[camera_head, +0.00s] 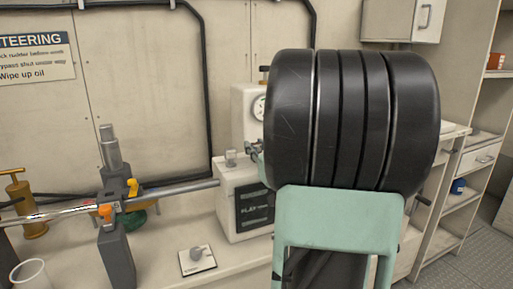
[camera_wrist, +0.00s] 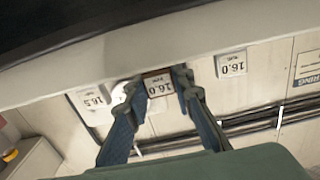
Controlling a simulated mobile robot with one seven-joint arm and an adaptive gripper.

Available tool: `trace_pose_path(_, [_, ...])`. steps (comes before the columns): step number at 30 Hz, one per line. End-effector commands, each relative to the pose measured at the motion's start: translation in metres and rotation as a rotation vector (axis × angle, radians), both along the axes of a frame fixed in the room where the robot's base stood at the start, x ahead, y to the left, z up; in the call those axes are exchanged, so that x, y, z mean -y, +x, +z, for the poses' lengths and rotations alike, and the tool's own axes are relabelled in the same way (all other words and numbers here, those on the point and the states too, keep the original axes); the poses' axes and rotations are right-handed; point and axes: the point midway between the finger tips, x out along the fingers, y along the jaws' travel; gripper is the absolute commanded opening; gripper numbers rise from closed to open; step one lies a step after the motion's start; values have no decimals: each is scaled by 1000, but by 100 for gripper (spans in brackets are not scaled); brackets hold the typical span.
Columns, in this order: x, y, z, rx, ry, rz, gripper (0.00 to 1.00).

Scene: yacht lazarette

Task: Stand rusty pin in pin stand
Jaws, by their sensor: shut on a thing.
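My gripper (camera_wrist: 158,79) shows in the wrist view with its two teal fingers apart, holding something between the tips. A narrow brown strip (camera_wrist: 156,72) shows there, which looks like part of the rusty pin; most of it is hidden. In the head view my gripper (camera_head: 255,150) is a small grey shape left of my black arm, near the white machine. A white card (camera_head: 197,261) with a round grey piece on it lies on the bench. I cannot tell which piece is the pin stand.
A white gauge machine (camera_head: 235,190) stands on the bench. A grey post (camera_head: 115,240) carries a horizontal steel rod (camera_head: 175,190).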

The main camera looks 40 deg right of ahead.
Motion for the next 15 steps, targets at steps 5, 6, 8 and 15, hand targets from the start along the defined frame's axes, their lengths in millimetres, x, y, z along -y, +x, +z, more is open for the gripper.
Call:
trace_pose_path(5, [0,0,1,1,0,0,27])
trace_pose_path(6, [0,0,1,1,0,0,32])
trace_pose_path(8, [0,0,1,1,0,0,38])
trace_pose_path(15, [0,0,0,1,0,0,42])
